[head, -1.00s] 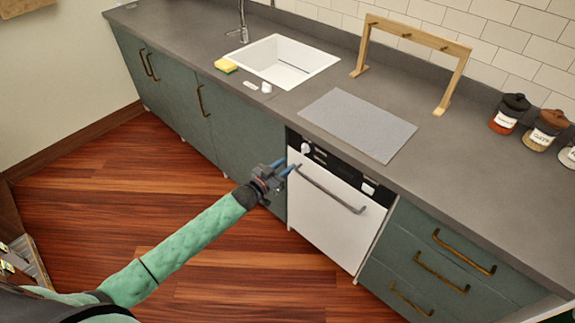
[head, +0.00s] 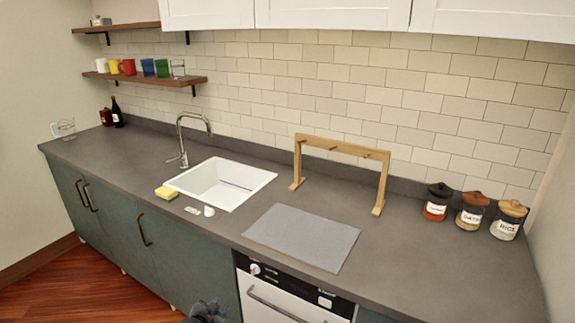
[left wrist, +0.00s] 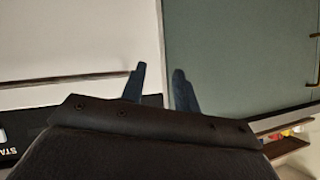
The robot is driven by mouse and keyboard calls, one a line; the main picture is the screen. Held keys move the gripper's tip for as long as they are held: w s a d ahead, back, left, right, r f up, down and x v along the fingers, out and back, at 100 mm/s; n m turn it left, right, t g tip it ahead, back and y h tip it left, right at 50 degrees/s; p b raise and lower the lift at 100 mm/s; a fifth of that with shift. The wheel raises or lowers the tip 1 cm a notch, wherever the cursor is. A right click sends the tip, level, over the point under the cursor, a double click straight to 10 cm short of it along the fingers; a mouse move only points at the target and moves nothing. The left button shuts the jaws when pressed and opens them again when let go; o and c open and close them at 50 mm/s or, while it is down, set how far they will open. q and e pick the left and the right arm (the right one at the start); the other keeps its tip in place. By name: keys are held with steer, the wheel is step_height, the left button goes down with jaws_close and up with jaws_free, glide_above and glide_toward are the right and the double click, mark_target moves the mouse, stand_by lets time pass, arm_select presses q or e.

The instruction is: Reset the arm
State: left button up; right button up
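My left gripper (head: 205,312) shows only as a small dark part at the bottom edge of the head view, in front of the green cabinet beside the white dishwasher (head: 278,302). In the left wrist view its two blue-grey fingers (left wrist: 160,82) stand apart with nothing between them. Behind them are the white dishwasher front (left wrist: 70,40) and the green cabinet door (left wrist: 240,50). The rest of the left arm is below the head view. My right gripper is in neither view.
The grey counter (head: 440,270) runs along the tiled wall. On it are a yellow-green sponge (head: 166,193), a white sink (head: 215,180), a grey mat (head: 302,236), a wooden rack (head: 340,148) and labelled jars (head: 470,210). Shelves with mugs hang at the left.

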arm_select(q)
steer(key=s+a+f+n+g+y, duration=0.1)
steer(key=s+f+n+g+y, duration=0.35)
steer(key=s+f, duration=1.35)
steer(key=s+d+f+g, duration=0.2)
steer(key=s+f, duration=0.2)
steer(key=s, duration=0.6)
steer(key=s+d+f+g+h, duration=0.1)
steer(key=s+f, duration=0.3)
steer(key=s, duration=0.6)
steer(key=s+d+f+g+h, duration=0.1)
steer(key=s+d+f+g, duration=0.2)
steer(key=s, duration=0.7)
step_height(320, 180, down, 2)
steer(key=shift+d, duration=0.4)
steer(key=shift+c, duration=0.2)
